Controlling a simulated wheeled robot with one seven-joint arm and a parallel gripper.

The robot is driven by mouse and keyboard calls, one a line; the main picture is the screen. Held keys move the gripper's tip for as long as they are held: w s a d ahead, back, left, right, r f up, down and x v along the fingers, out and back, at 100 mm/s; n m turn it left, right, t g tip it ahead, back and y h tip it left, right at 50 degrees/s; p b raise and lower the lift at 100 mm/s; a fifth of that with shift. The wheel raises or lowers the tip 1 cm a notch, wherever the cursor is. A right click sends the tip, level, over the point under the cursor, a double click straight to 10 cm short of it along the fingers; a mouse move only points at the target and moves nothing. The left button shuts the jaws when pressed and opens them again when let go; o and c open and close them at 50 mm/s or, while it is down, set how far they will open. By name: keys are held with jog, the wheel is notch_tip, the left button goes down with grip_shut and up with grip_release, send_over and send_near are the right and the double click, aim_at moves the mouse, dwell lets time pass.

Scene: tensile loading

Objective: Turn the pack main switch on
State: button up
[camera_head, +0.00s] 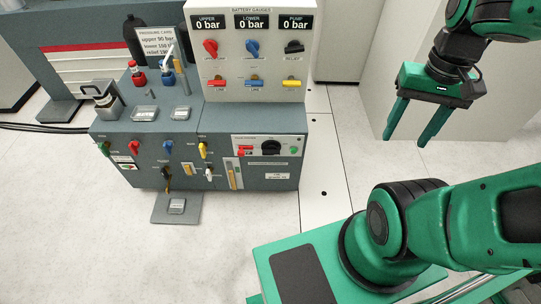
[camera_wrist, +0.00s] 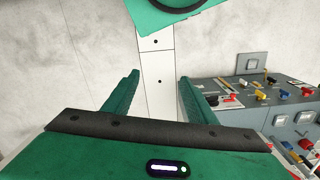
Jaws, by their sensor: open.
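A large black rotary knob (camera_head: 271,147) sits on a white panel (camera_head: 240,152) at the right of the grey console's front. It looks like the pack main switch, but the panel's lettering is too small to read. A red part (camera_head: 245,150) is left of the knob and a small green one (camera_head: 294,150) right of it. My gripper (camera_head: 406,141) is open and empty, fingers down, in the air well to the right of the console. In the wrist view, my gripper (camera_wrist: 160,76) has floor between its fingers, and the console (camera_wrist: 284,91) is at the right.
Coloured valve handles, such as a green one (camera_head: 104,149) and a blue one (camera_head: 168,147), line the console front. A gauge board (camera_head: 245,68) reading 0 bar stands behind. A pale cabinet (camera_head: 378,90) is near my gripper. Floor (camera_head: 325,170) between console and gripper is clear.

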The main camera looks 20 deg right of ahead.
jog(key=o, duration=0.5)
jog(key=shift+s+r, duration=0.1)
jog(key=shift+s, duration=0.1)
jog(key=shift+o, duration=0.5)
jog(key=w+d+f+m+h, duration=0.1)
jog(key=w+f+m+h, duration=0.1)
jog(key=w+f, duration=0.3)
jog(key=w+d+f+m+g+h, duration=0.1)
jog(key=w+d+f+m+h, duration=0.1)
jog(key=w+f, duration=0.3)
jog(key=w+h, duration=0.1)
jog(key=w, duration=0.3)
jog(key=shift+d, duration=0.15)
jog(key=w+a+f+t+h, duration=0.1)
jog(key=w+f+h, duration=0.2)
jog(key=w+f, duration=0.35)
jog(key=n+t+y, duration=0.4)
jog(key=n+t, duration=0.3)
jog(key=t, duration=0.6)
send_near(271, 153)
jog(key=x, duration=0.8)
jog(key=shift+w+d+f, duration=0.1)
jog(key=shift+w+f, duration=0.05)
jog(key=shift+w, duration=0.15)
